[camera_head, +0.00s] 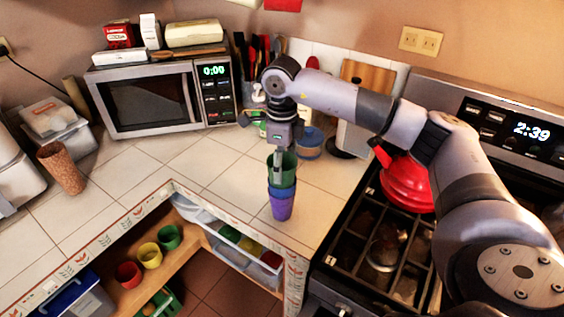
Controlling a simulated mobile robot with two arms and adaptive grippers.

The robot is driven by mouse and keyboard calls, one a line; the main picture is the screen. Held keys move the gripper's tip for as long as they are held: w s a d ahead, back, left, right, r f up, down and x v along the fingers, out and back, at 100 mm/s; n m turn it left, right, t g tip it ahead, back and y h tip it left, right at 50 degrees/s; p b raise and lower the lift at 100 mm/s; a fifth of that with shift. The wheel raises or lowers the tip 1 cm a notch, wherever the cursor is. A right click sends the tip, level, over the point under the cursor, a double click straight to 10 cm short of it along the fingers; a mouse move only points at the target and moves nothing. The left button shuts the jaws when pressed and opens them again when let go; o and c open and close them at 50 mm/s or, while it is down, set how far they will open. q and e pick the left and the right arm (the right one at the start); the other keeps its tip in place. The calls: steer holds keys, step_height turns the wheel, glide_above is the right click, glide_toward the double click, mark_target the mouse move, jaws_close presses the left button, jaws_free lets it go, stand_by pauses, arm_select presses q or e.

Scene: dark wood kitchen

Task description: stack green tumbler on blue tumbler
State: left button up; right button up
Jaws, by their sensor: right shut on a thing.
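The green tumbler (288,172) is upright over the blue tumbler (281,191) on the tiled counter, with its lower part at or inside the blue rim. Whether it rests there or is held slightly up, I cannot tell. A purple tumbler (281,209) shows below the blue one, in the same column. My right gripper (279,172) points down from above and is shut on the green tumbler at its rim; one finger hides part of its wall. My left gripper is not in view.
A microwave (150,98) stands at the back left. A red kettle (405,185) sits on the stove (385,240) at the right. A blue-lidded container (309,143) stands behind the tumblers. An open shelf (190,238) with small cups lies below the counter edge. The counter left of the stack is clear.

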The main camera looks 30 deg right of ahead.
steer(key=shift+f, duration=0.2)
steer(key=o, duration=1.3)
steer(key=shift+r+b, duration=0.7)
steer(key=shift+r, duration=6)
steer(key=shift+f, duration=0.1)
